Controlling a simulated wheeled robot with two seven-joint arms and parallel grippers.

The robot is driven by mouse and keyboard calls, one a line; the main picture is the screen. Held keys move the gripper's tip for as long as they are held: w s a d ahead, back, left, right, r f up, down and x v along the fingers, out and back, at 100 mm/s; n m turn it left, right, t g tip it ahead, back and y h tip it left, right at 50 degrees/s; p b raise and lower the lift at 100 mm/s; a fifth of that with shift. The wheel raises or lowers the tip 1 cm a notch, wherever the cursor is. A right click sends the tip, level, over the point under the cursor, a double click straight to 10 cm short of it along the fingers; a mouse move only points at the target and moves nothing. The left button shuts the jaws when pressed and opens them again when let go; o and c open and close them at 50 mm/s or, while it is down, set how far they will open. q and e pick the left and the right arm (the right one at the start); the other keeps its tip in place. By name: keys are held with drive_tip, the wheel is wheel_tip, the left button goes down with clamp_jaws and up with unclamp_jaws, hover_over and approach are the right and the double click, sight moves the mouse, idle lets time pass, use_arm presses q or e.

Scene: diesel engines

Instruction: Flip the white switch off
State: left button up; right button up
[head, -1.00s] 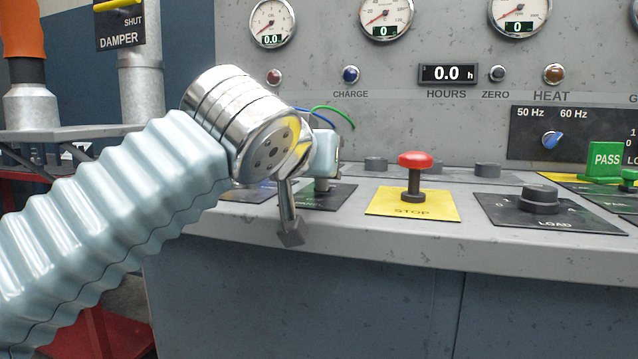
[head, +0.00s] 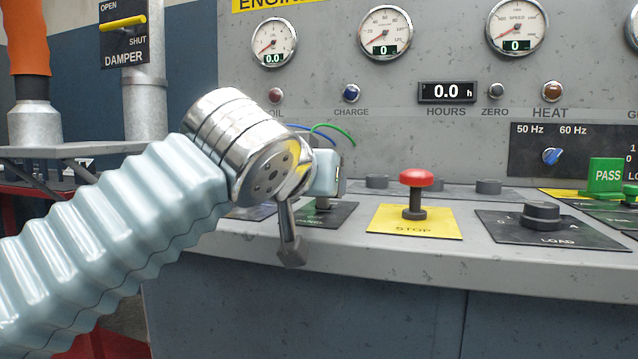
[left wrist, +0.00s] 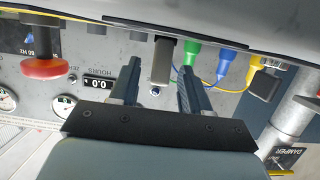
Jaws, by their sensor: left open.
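My left gripper (head: 291,252) hangs at the front edge of the grey console, left of the red stop button, with one finger visible below its round metal wrist. In the left wrist view my left gripper (left wrist: 157,78) is open, its two dark fingers apart. A plain grey block (left wrist: 160,58), like a lever, shows in the gap between them; I cannot tell whether it touches either finger. No clearly white switch can be made out; my wrist and arm cover that part of the console in the head view. My right gripper is not in view.
The red stop button (head: 416,180) stands on a yellow plate just right of my gripper. A black load knob (head: 542,213) and a green PASS block (head: 606,172) are farther right. Green (left wrist: 192,52) and blue (left wrist: 226,64) plugs with wires lie beside the fingers.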

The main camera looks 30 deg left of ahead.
use_arm(q)
drive_tip(key=p+v, duration=0.1)
drive_tip(key=v, duration=1.2)
drive_tip(key=shift+s+d+p, duration=0.2)
drive_tip(key=shift+s+p, duration=0.1)
drive_tip(key=shift+p, duration=0.05)
